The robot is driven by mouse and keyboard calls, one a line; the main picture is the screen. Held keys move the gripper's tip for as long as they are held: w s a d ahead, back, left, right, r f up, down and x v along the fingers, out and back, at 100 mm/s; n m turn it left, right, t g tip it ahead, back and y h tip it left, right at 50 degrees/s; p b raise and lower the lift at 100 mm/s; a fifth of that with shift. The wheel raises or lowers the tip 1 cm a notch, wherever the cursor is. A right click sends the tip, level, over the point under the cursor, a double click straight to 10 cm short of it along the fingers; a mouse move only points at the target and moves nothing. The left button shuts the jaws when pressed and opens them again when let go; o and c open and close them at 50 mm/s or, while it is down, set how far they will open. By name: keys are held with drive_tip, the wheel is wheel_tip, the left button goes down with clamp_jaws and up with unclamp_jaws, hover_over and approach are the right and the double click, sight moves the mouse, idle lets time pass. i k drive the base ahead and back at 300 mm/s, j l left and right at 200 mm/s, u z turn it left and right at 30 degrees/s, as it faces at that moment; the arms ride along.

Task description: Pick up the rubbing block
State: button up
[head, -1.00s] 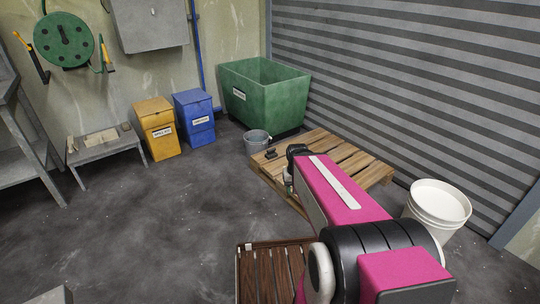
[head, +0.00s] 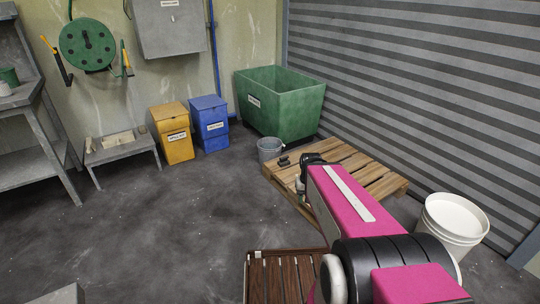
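A small dark object (head: 284,161) lies on the wooden pallet (head: 370,179), near its back left corner. It may be the rubbing block, but it is too small to be sure. Small pale and brown items also lie on the low grey bench (head: 92,158) at the left; I cannot make out what they are. My magenta arm reaches forward over the pallet. The end of my arm, with my gripper (head: 301,194), shows only as a small part beside the front of the arm, right of and nearer than the dark object. Its fingers are not clear.
A grey bucket (head: 269,149) stands by the pallet's back left, with a green bin (head: 290,105) behind. Yellow (head: 176,140) and blue (head: 211,128) boxes stand by the wall. A white pail (head: 455,225) is at right, a brown slatted surface (head: 262,280) in front.

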sight(284, 161)
drive_tip(key=i+j+z, duration=0.1)
drive_tip(key=z, duration=0.5)
drive_tip(key=i+j+z, duration=0.15)
drive_tip(key=j, duration=0.2)
drive_tip(key=i+j+z, duration=0.15)
drive_tip(key=j, duration=0.2)
drive_tip(key=i+j+z, duration=0.15)
drive_tip(key=j, duration=0.2)
drive_tip(key=i+j+z, duration=0.15)
drive_tip(key=j, duration=0.25)
drive_tip(key=i+j, duration=0.1)
drive_tip(key=j, duration=0.25)
drive_tip(key=i+j, duration=0.15)
drive_tip(key=j, duration=0.25)
drive_tip(key=i+j, duration=0.1)
drive_tip(key=j, duration=0.25)
drive_tip(key=i+j, duration=0.1)
drive_tip(key=j, duration=0.25)
drive_tip(key=i+j, duration=0.15)
drive_tip(key=j, duration=0.2)
drive_tip(key=i+j, duration=0.1)
drive_tip(key=j, duration=0.25)
drive_tip(key=z, duration=0.05)
